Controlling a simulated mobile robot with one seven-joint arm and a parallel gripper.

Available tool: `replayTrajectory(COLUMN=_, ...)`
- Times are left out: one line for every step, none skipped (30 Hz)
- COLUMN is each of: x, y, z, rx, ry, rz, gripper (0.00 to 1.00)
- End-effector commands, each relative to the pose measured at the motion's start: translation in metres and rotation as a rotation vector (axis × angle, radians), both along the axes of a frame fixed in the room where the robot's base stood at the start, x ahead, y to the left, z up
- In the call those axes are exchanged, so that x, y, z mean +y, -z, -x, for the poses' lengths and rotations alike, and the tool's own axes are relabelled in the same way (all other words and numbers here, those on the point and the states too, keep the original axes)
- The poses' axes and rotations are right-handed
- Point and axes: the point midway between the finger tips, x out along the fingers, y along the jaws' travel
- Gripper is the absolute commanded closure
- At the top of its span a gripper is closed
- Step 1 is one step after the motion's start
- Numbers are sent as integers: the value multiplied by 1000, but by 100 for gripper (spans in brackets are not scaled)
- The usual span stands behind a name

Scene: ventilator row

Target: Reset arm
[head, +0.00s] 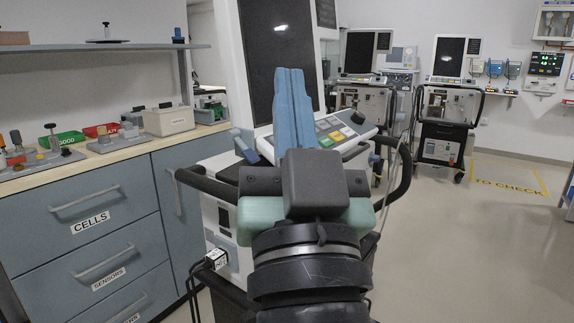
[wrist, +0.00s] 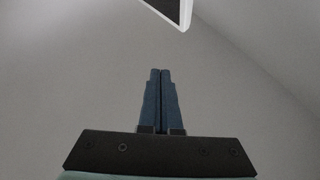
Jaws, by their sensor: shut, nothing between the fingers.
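My gripper (head: 290,72) points upward in the middle of the head view, its two blue fingers pressed together with nothing between them. In the wrist view the fingers (wrist: 160,73) also lie side by side, shut and empty, against a plain pale background. In the head view my gripper is in front of a ventilator (head: 342,136) with a tall dark screen (head: 268,45) and a sloped key panel. My arm hides part of that ventilator's middle and lower body. I cannot tell how far the fingers are from the screen.
A counter with drawers (head: 85,225) stands at left, holding a green bin (head: 60,140), a red bin (head: 100,130) and a beige box (head: 168,121). A shelf (head: 110,46) hangs above. More ventilators (head: 445,115) stand behind. Open floor with a yellow marking (head: 510,183) lies at right.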

Motion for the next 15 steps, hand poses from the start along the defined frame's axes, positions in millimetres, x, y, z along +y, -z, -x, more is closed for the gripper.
replayTrajectory(x=5, y=-30, z=27, rx=-79, ry=58, rz=41, gripper=100)
replayTrajectory(x=6, y=-43, z=42, rx=-119, ry=95, rz=60, gripper=100)
replayTrajectory(x=6, y=-61, z=63, rx=-171, ry=147, rz=80, gripper=100)
replayTrajectory(x=4, y=-75, z=73, rx=-194, ry=178, rz=89, gripper=100)
replayTrajectory(x=4, y=-90, z=65, rx=-174, ry=171, rz=87, gripper=100)
replayTrajectory(x=3, y=-103, z=64, rx=-169, ry=169, rz=86, gripper=100)
replayTrajectory(x=3, y=-112, z=63, rx=-168, ry=168, rz=85, gripper=100)
replayTrajectory(x=3, y=-120, z=63, rx=-168, ry=168, rz=85, gripper=100)
replayTrajectory(x=3, y=-133, z=63, rx=-168, ry=168, rz=86, gripper=100)
replayTrajectory(x=3, y=-142, z=63, rx=-167, ry=167, rz=85, gripper=100)
replayTrajectory(x=3, y=-151, z=63, rx=-167, ry=167, rz=85, gripper=100)
replayTrajectory(x=3, y=-163, z=63, rx=-167, ry=167, rz=85, gripper=100)
replayTrajectory(x=3, y=-173, z=63, rx=-166, ry=166, rz=85, gripper=100)
replayTrajectory(x=3, y=-182, z=62, rx=-166, ry=166, rz=85, gripper=100)
replayTrajectory(x=3, y=-195, z=62, rx=-166, ry=166, rz=85, gripper=100)
